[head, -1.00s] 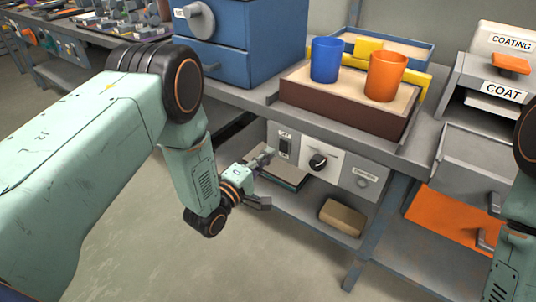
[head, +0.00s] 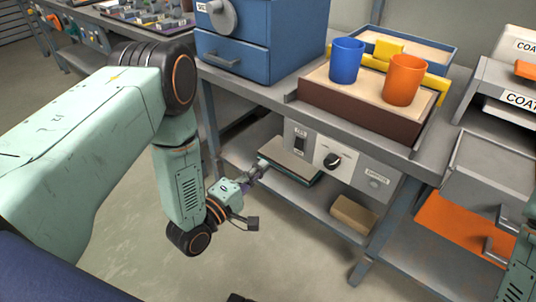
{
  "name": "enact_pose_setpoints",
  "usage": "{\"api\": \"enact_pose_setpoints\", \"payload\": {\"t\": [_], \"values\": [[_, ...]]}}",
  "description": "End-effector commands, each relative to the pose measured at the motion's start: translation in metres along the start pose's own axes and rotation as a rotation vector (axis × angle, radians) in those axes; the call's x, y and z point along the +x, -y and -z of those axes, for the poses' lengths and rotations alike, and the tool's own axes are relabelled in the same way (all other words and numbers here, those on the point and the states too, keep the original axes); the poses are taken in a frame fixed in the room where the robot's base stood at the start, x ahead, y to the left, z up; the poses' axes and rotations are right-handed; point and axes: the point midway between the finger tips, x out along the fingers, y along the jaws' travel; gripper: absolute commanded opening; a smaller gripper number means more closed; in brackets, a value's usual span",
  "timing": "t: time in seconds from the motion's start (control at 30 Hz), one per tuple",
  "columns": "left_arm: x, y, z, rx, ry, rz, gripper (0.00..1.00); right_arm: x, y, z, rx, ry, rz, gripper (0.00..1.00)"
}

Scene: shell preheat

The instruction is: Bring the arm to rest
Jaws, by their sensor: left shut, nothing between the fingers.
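My left arm reaches in from the left and bends down at the elbow. My left gripper (head: 254,197) is shut and empty, in front of the bench's lower shelf and apart from the control panel. The control panel (head: 352,163) under the bench top has a switch (head: 300,138) and a black knob (head: 332,160). Only part of my right arm shows at the lower right edge; its gripper is out of the picture.
A blue cup (head: 346,61) and an orange cup (head: 404,80) stand on a sand-topped brown box (head: 358,112). A blue cabinet (head: 254,62) stands to their left. A brown block (head: 354,214) lies on the lower shelf. Open floor lies in front.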

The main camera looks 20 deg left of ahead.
Motion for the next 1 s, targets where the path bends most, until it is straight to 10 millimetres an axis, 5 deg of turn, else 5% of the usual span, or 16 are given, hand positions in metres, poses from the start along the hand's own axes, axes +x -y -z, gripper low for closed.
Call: {"api": "enact_pose_setpoints", "payload": {"t": [0.27,0.47,0.57,0.73,0.9,1.0], "values": [[0.0,0.005,0.0,0.08,0.003,0.025,0.0,0.0,0.0,0.0,0.0,0.0,0.0,0.4],[-0.028,0.067,-0.001,0.428,0.033,0.338,0.0,0.0,0.0,0.0,0.0,0.0,0.0,0.4],[-0.062,0.101,-0.007,0.602,0.112,0.557,0.0,-0.003,0.0,0.0,0.0,0.0,0.0,0.4],[-0.151,0.138,-0.029,0.834,0.377,0.932,0.0,-0.011,0.0,0.0,0.0,0.0,0.0,0.4],[-0.254,0.135,-0.057,0.929,0.731,1.227,0.0,-0.021,0.0,0.0,0.0,0.0,0.0,0.4],[-0.3,0.119,-0.07,0.919,0.881,1.333,0.0,-0.027,0.0,0.0,0.0,0.0,0.0,0.4]]}}
